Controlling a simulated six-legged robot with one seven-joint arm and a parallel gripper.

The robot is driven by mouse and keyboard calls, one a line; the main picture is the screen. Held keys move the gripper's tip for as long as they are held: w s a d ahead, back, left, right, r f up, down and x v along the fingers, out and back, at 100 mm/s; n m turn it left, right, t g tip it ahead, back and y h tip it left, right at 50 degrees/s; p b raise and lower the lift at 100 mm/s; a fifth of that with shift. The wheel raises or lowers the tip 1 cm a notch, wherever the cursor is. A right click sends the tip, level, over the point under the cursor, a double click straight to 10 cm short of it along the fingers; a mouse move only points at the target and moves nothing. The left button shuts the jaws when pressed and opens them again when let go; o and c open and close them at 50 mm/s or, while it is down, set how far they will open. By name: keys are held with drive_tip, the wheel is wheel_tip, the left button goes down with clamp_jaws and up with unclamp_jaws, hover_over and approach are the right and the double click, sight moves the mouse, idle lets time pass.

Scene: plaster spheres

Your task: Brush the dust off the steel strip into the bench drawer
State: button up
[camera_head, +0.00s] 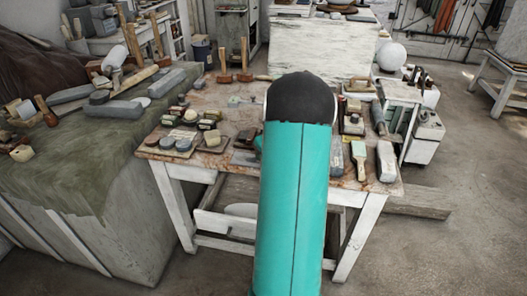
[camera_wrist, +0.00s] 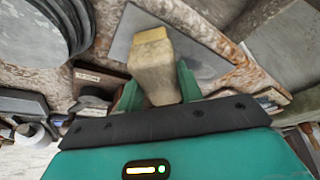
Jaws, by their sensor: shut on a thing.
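In the wrist view my gripper (camera_wrist: 158,90) has its two green fingers closed on a pale, worn block-like thing (camera_wrist: 152,70) with a yellowish end. It may be a brush, but its shape is foreshortened. A flat grey metal sheet, which looks like the steel strip (camera_wrist: 201,62), lies on the bench top behind it. I cannot tell whether the held thing touches it. In the head view the bench drawer (camera_head: 222,224) hangs open under the bench front. My teal arm hides the gripper, the held thing and part of the drawer there. No dust can be made out.
The marbled bench top (camera_head: 207,97) carries several small blocks and tools at left. A green-ferruled brush (camera_head: 359,161) and a grey block (camera_head: 386,160) lie near its right edge. Wooden mallets (camera_head: 245,75) stand at the back.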

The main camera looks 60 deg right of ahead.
drive_tip(key=shift+s+a, duration=0.3)
drive_tip(key=shift+s, duration=0.4)
drive_tip(key=shift+s+a, duration=0.25)
drive_tip(key=shift+s, duration=0.45)
drive_tip(key=shift+w, duration=0.1)
drive_tip(key=shift+w+d, duration=0.3)
drive_tip(key=shift+w, duration=0.35)
drive_tip(key=shift+w+d, duration=0.25)
drive_tip(key=shift+w, duration=0.4)
drive_tip(key=shift+w+d, duration=0.3)
drive_tip(key=shift+w, duration=0.35)
drive_tip(key=shift+s+a+r, duration=0.25)
drive_tip(key=shift+s+r, duration=0.1)
drive_tip(key=shift+s, duration=0.15)
drive_tip(key=shift+s+a+r, duration=0.2)
drive_tip(key=shift+s+r, duration=0.15)
drive_tip(key=shift+s, duration=0.15)
drive_tip(key=shift+f, duration=0.8)
